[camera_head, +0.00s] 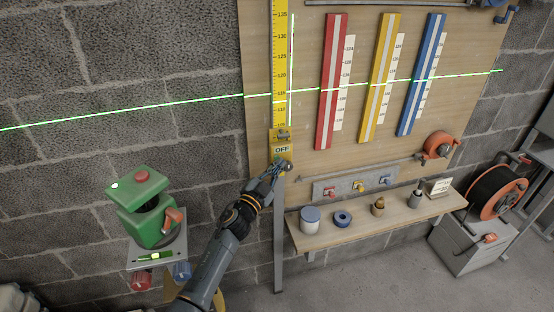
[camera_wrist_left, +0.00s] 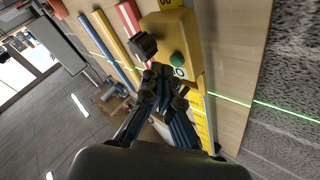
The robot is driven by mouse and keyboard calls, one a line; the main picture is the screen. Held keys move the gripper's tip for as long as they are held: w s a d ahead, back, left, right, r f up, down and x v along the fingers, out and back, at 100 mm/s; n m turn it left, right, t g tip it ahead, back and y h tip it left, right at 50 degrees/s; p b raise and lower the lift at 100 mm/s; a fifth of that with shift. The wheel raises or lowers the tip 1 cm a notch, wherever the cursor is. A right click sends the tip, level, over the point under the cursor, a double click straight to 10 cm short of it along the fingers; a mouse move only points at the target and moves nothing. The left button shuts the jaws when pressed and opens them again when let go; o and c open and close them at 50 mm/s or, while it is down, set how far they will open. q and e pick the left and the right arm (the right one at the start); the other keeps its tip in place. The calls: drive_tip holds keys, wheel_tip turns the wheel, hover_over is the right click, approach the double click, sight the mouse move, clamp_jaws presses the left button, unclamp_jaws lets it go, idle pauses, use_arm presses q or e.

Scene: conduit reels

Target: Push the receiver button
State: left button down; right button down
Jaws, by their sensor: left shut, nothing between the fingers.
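The yellow receiver (camera_head: 281,140) is mounted on the yellow graduated staff (camera_head: 281,60) and shows "OFF". In the left wrist view the receiver (camera_wrist_left: 172,28) fills the upper middle, with a round green button (camera_wrist_left: 177,58) on its face and a dark knob (camera_wrist_left: 143,45) beside it. My left gripper (camera_head: 273,171) is shut and empty at the receiver's lower end. In the left wrist view its fingertips (camera_wrist_left: 160,72) are close to the button, just left of and below it. I cannot tell whether they touch. My right gripper is not in view.
A green laser level (camera_head: 147,190) stands on a bracket at left; its green line crosses wall and board. Red, yellow and blue strips (camera_head: 333,80) hang right of the staff. A wooden shelf (camera_head: 385,224) below holds several small items. An orange reel (camera_head: 497,195) is at far right.

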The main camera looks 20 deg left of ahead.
use_arm(q)
drive_tip(key=shift+w+a, duration=0.1)
idle(0.5)
drive_tip(key=shift+w+a, duration=0.15)
drive_tip(key=shift+w, duration=0.1)
idle(0.3)
drive_tip(key=shift+s+d, duration=0.25)
drive_tip(key=shift+s, duration=0.15)
drive_tip(key=s+d+p, duration=0.2)
drive_tip(key=s+d, duration=0.1)
drive_tip(key=s, duration=0.2)
drive_tip(key=shift+d, duration=0.2)
